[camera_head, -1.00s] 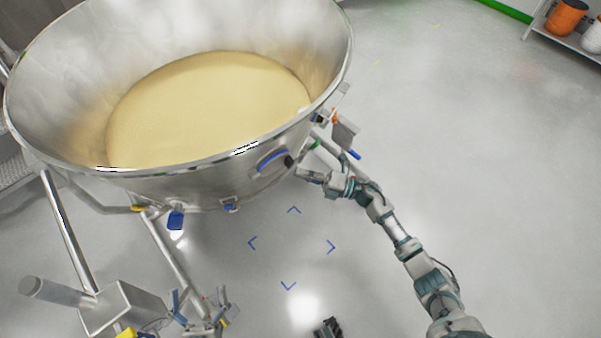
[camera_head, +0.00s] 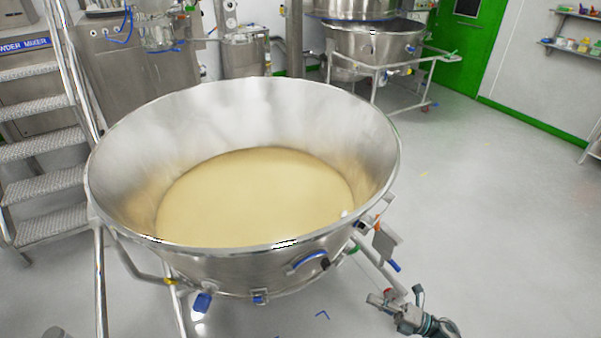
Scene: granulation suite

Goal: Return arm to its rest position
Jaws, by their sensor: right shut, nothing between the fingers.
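My right gripper (camera_head: 381,301) is at the lower right, in front of and below the large steel bowl (camera_head: 220,262). It is shut and empty, apart from the bowl's blue handle (camera_head: 309,261). Only the gripper and the wrist end of my right arm show; the rest is cut off by the bottom edge. The bowl holds pale yellow powder (camera_head: 255,195) and stands on a tubular frame. My left gripper is not in view.
Metal stairs (camera_head: 42,150) stand at the left. Another steel vessel on a wheeled frame (camera_head: 375,50) stands at the back, near a green door (camera_head: 460,45). Shelves (camera_head: 570,45) hang at the upper right. The grey floor (camera_head: 480,200) on the right is clear.

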